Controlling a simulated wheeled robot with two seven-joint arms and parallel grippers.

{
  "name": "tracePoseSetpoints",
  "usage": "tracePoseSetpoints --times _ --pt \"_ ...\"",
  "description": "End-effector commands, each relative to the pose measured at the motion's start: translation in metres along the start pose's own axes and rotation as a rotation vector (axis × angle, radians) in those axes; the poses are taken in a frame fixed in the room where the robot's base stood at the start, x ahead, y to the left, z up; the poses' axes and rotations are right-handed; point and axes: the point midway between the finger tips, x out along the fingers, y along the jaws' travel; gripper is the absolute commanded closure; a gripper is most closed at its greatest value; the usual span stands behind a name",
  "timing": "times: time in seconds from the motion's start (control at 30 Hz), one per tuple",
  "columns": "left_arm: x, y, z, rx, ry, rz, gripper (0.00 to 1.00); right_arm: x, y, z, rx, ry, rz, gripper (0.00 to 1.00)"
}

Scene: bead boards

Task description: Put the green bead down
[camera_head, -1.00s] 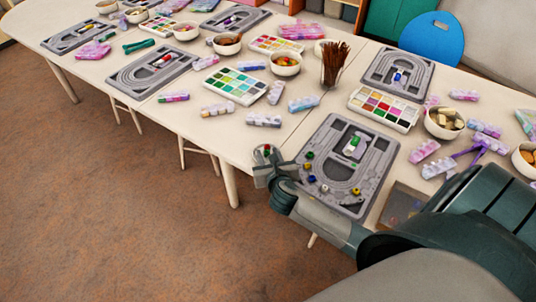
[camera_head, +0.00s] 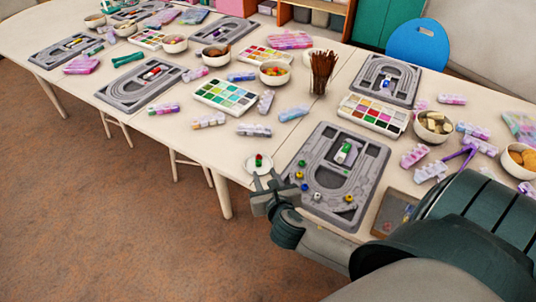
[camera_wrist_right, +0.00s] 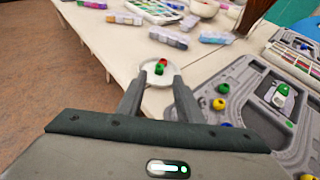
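The dish (camera_head: 250,166) also shows at the table's front edge in the head view, left of the near bead board (camera_head: 324,142). My left gripper is not in view.
Several loose beads lie on the near board, including another green one (camera_wrist_right: 223,88), a yellow one (camera_wrist_right: 219,104) and a blue one (camera_wrist_right: 226,125). Bead trays (camera_head: 226,96), bowls (camera_head: 275,74) and a cup of brown sticks (camera_head: 322,72) stand farther back.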

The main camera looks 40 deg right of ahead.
Motion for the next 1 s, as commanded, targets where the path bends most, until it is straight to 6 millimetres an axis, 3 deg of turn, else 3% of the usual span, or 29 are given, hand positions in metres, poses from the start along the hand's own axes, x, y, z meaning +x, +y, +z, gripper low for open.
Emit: tracePoseSetpoints --times 0.1,0.3,0.57,1.0 --pt "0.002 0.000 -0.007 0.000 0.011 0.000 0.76 -0.017 0.000 0.000 0.000 0.000 0.001 0.67" --pt "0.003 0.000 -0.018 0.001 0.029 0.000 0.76 -0.031 0.000 0.000 -0.001 0.000 0.000 0.67" --pt "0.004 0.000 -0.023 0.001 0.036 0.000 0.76 -0.032 0.000 0.000 0.000 0.000 -0.001 0.67" --pt "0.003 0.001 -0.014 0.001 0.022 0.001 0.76 -0.033 -0.001 -0.004 0.042 0.015 -0.004 0.67"
